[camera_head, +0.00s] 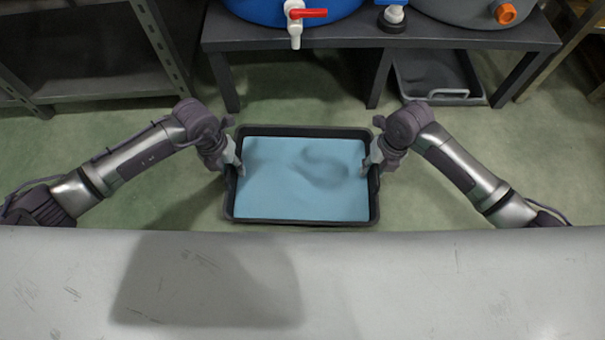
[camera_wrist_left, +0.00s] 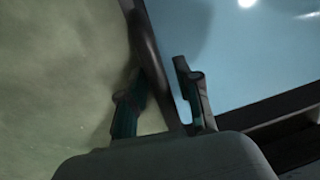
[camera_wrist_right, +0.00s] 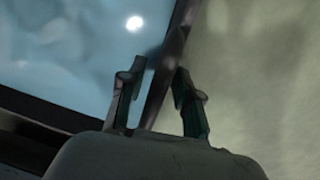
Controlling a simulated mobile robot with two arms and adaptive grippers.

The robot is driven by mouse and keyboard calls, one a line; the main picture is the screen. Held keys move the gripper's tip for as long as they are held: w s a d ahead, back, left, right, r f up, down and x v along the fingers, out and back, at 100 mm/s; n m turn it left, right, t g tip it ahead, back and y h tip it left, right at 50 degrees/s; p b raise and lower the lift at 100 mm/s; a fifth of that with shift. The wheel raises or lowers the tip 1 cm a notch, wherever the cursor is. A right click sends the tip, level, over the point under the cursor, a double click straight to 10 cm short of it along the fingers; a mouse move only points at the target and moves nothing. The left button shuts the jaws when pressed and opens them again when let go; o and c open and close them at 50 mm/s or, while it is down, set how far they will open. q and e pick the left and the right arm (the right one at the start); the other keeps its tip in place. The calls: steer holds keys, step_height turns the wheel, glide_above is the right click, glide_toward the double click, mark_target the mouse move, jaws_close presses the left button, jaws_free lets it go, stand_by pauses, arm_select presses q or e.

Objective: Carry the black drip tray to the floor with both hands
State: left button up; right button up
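The black drip tray (camera_head: 300,131) is a shallow rectangle filled with blue liquid, level in the middle of the head view, beyond the pale worktop. My left gripper (camera_head: 236,170) is at its left side and my right gripper (camera_head: 371,166) at its right side. In the left wrist view the tray's side wall (camera_wrist_left: 146,45) runs between the fingers of the left gripper (camera_wrist_left: 160,88). The right wrist view shows the same wall (camera_wrist_right: 178,40) between the right fingers (camera_wrist_right: 159,82). Both look shut on the walls. The tray's underside is hidden, so its height above the floor is unclear.
A pale worktop (camera_head: 400,285) fills the foreground. Behind, a dark stand (camera_head: 380,36) carries a blue barrel (camera_head: 265,8) with a red-handled tap and a grey barrel (camera_head: 460,8). Another dark tray (camera_head: 440,94) lies under the stand. Shelving (camera_head: 100,85) is at left. Green floor (camera_head: 300,100) surrounds the tray.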

arm_select(q)
steer(key=shift+f, duration=0.5)
arm_select(e)
steer(key=shift+f, duration=0.45)
arm_select(q)
jaws_close()
arm_select(e)
jaws_close()
arm_select(q)
steer(key=shift+r, duration=0.1)
